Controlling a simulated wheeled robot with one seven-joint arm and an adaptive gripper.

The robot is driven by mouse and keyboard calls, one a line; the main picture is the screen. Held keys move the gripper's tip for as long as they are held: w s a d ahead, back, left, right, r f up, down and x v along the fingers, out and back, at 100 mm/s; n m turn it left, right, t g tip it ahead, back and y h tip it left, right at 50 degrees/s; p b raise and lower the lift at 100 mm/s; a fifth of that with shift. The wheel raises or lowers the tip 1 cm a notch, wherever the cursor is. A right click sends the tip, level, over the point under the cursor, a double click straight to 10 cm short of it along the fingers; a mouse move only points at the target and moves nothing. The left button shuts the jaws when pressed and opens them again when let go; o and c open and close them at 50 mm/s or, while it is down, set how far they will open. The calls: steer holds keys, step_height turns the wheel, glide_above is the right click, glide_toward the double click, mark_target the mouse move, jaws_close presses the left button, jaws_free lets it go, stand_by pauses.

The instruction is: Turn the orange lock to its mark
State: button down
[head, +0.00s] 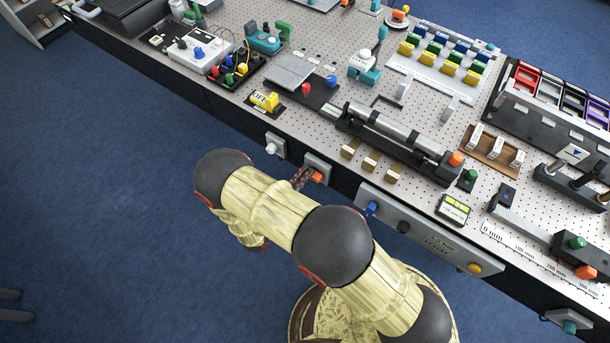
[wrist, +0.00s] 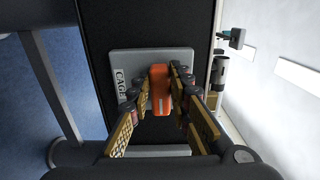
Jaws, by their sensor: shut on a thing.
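The orange lock (wrist: 160,88) is a bar-shaped handle on a grey plate (wrist: 150,58) lettered "CAGE" on the table's dark front side. In the wrist view it lies between the fingers of my gripper (wrist: 158,92), lengthwise up and down the picture. My gripper is shut on it. In the head view the lock (head: 317,177) shows as a small orange piece beside my gripper (head: 305,178), at the table's front edge. I cannot make out its mark; fingers cover part of the plate.
A grey plate with a white knob (head: 271,148) sits to the left on the front side. A panel with a blue knob (head: 371,208) is to the right. The perforated tabletop (head: 330,60) above is crowded with fixtures. Blue floor (head: 110,200) lies open in front.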

steer(key=shift+a, duration=0.1)
steer(key=c, duration=1.6)
jaws_free()
steer(key=shift+c, duration=0.2)
steer(key=v, duration=1.2)
